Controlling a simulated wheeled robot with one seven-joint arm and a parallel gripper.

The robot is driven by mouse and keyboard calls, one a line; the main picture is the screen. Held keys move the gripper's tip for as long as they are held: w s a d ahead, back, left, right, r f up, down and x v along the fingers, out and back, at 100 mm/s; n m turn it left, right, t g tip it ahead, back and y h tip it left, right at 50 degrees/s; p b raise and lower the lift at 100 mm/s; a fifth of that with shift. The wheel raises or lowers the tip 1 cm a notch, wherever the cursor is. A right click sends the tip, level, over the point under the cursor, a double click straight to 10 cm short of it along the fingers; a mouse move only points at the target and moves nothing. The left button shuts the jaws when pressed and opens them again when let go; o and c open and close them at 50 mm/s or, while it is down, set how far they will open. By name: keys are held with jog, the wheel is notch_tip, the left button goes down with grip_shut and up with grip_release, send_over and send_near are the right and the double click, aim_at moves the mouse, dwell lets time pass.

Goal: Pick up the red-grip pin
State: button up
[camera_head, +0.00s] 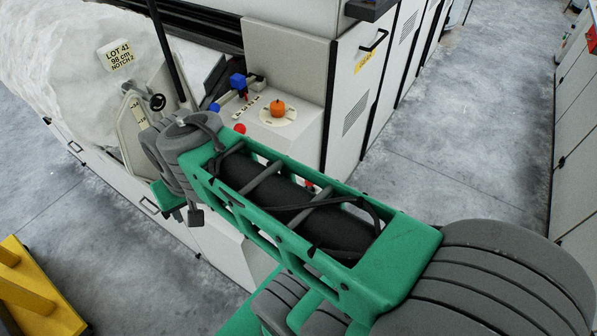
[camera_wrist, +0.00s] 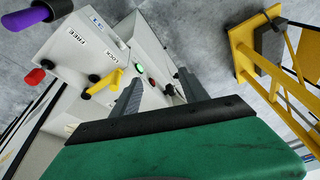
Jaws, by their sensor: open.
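A small red grip (camera_wrist: 35,76) shows at the left of the wrist view, by the edge of a pale machine panel, with a dark piece beside it. In the head view a round red end (camera_head: 239,128) shows on the pale housing, just beyond my arm; its shaft is not clear. My gripper (camera_wrist: 160,88) is open, and nothing shows between its two grey fingers. The red grip lies well to the left of the fingers, apart from them. In the head view my gripper is partly hidden by my own wrist.
A yellow handle (camera_wrist: 103,82) sits by FREE and LOCK labels, near green (camera_wrist: 139,71) and red buttons. A purple grip (camera_wrist: 35,14) is at upper left. A yellow frame (camera_head: 35,290) stands on open floor.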

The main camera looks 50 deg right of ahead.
jog(key=s+d+f+m+g, duration=0.1)
jog(key=s+d+f+m, duration=0.1)
jog(key=d+m, duration=0.8)
jog(key=s+d+f+m+g, duration=0.1)
jog(key=s+d+f+m, duration=0.2)
jog(key=d+m, duration=0.7)
jog(key=s+d+f+m+g+p, duration=0.1)
jog(key=s+d+f+m, duration=0.1)
jog(key=d+m, duration=0.8)
jog(key=shift+s+f+m, duration=0.15)
jog(key=shift+s+m, duration=0.05)
jog(key=shift+m, duration=0.9)
jog(key=shift+s+f+m, duration=0.1)
jog(key=shift+s+m, duration=0.1)
jog(key=shift+m, duration=0.9)
jog(key=f+p, duration=0.2)
jog(key=f, duration=0.5)
jog(key=shift+a+f, duration=0.15)
jog(key=shift+a, duration=0.05)
jog(key=shift+f, duration=0.2)
grip_shut()
